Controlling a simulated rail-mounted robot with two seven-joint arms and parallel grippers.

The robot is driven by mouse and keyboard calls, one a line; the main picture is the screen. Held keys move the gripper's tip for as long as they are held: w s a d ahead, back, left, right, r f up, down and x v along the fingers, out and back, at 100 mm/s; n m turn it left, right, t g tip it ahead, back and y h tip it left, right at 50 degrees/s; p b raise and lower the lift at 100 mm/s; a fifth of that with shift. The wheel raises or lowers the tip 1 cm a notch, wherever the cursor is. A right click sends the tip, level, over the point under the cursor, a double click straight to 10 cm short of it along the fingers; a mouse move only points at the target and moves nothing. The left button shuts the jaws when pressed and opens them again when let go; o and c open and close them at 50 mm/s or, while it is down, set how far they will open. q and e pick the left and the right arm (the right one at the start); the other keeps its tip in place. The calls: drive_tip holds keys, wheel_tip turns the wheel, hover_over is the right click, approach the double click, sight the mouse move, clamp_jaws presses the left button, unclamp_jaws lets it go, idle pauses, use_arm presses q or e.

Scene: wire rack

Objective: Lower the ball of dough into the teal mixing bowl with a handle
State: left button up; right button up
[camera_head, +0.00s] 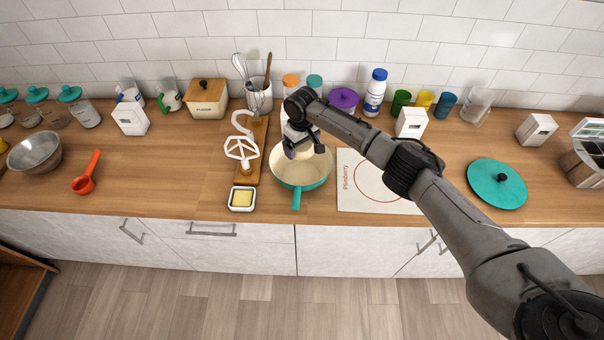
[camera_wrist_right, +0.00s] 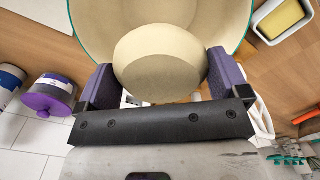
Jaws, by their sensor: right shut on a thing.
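The teal mixing bowl (camera_head: 318,177) has a cream inside and a teal handle (camera_head: 296,199) towards the front edge of the counter. My right gripper (camera_head: 304,148) is over the back part of the bowl, pointing down. It is shut on the pale ball of dough (camera_wrist_right: 160,62), with a purple finger pad on each side. In the right wrist view the bowl (camera_wrist_right: 92,18) lies behind the dough. I cannot tell whether the dough touches the bowl's inside. In the head view the gripper hides much of the dough. My left gripper is not in view.
A butter dish (camera_head: 242,199) and a wooden board (camera_head: 258,155) with white mixer attachments lie left of the bowl. A pastry mat (camera_head: 360,200) lies close on the right. Jars, a utensil holder and a white-and-blue bottle (camera_head: 375,92) stand behind.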

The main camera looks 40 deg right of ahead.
sight(301, 176)
drive_tip(key=shift+f+b, duration=0.45)
drive_tip(key=shift+f, duration=0.8)
drive_tip(key=shift+f+b, duration=1.55)
drive_tip(key=shift+f, duration=1.5)
drive_tip(key=shift+f, duration=0.1)
drive_tip(key=shift+f+b, duration=0.35)
drive_tip(key=shift+f, duration=0.15)
drive_tip(key=shift+f, duration=0.45)
drive_tip(key=shift+f+b, duration=0.55)
drive_tip(key=shift+b, duration=0.05)
drive_tip(key=shift+f+b, duration=0.35)
drive_tip(key=shift+f, duration=0.2)
